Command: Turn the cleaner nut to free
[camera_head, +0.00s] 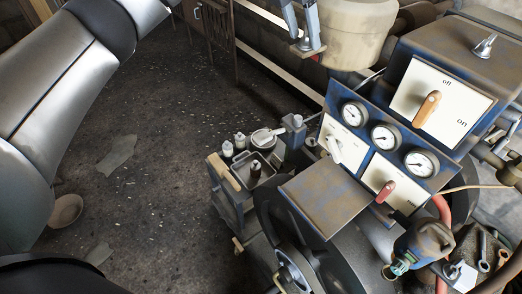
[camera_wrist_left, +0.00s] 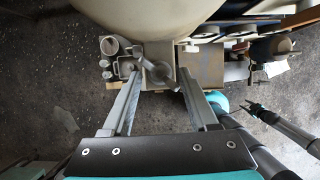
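My left gripper (camera_head: 303,42) hangs down from the top edge of the head view, beside the beige cleaner canister (camera_head: 352,38). In the left wrist view its two grey fingers (camera_wrist_left: 160,78) stand apart. A small metal nut with a handle-like arm, which I take for the cleaner nut (camera_wrist_left: 158,70), lies between the fingertips. I cannot tell whether the fingers touch it. In the head view it is hard to make out among the fingers. A dark forked end, apparently my right gripper (camera_wrist_left: 262,113), shows small at the right of the left wrist view.
A blue control box with a large lever panel (camera_head: 440,92) and a gauge panel (camera_head: 384,137) stands at the right. A grey tray (camera_head: 241,178) with bottles stands below the left gripper. A flywheel (camera_head: 290,230) is at bottom centre. The floor (camera_head: 150,130) at left is mostly open.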

